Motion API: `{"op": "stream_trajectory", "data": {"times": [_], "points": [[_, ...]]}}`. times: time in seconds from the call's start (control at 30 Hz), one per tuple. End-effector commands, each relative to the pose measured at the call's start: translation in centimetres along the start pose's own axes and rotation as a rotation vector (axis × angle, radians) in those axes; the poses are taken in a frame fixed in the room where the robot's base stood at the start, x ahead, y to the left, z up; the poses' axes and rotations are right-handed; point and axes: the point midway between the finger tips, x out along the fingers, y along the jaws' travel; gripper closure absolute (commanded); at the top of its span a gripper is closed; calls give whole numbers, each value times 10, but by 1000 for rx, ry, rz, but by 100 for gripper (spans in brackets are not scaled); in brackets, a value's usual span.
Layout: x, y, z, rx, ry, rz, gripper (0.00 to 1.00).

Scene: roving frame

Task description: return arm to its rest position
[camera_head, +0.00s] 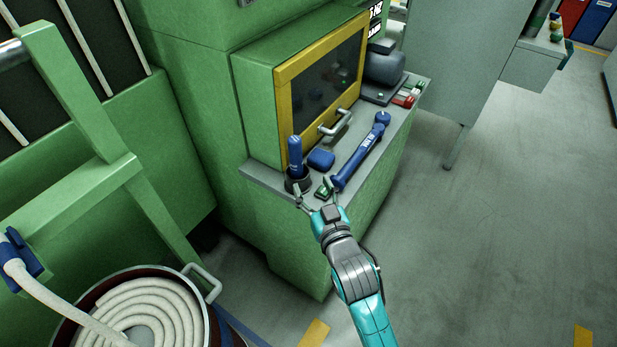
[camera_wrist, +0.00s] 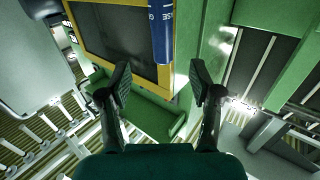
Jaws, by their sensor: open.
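My gripper (camera_head: 313,190) is at the front edge of a grey ledge (camera_head: 262,178) on a green machine. Its two fingers are spread apart, and they also show apart in the wrist view (camera_wrist: 160,82) with nothing held between them. A blue upright object (camera_head: 295,155) stands in a dark round holder (camera_head: 298,184) just beyond the left finger. A small green object (camera_head: 322,192) shows between the fingers in the head view; I cannot tell whether the gripper touches it. A blue cylinder with white lettering (camera_wrist: 161,30) hangs into the top of the wrist view.
A long blue tool (camera_head: 360,152) and a blue block (camera_head: 321,159) lie on the ledge. A yellow-framed door (camera_head: 282,110) with a handle (camera_head: 335,123) rises behind. A drum with coiled hose (camera_head: 207,310) stands lower left. Open floor (camera_head: 500,230) lies to the right.

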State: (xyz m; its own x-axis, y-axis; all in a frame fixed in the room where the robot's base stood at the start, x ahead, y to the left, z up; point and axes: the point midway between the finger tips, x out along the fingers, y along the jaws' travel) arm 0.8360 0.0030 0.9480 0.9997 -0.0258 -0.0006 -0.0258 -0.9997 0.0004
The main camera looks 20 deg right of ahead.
Motion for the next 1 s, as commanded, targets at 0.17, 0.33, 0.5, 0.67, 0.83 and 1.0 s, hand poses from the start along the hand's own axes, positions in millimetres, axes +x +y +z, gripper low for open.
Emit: {"op": "stream_trajectory", "data": {"times": [0.17,0.33,0.5,0.67,0.83,1.0], "points": [[0,0,0,0,0,0,36],[-12,0,10,-1,-10,-2,36],[-56,2,40,-3,-44,-11,36],[-111,3,65,-8,-76,-20,36],[-168,5,84,-8,-113,-27,36],[-226,7,94,-9,-148,-32,36]]}}
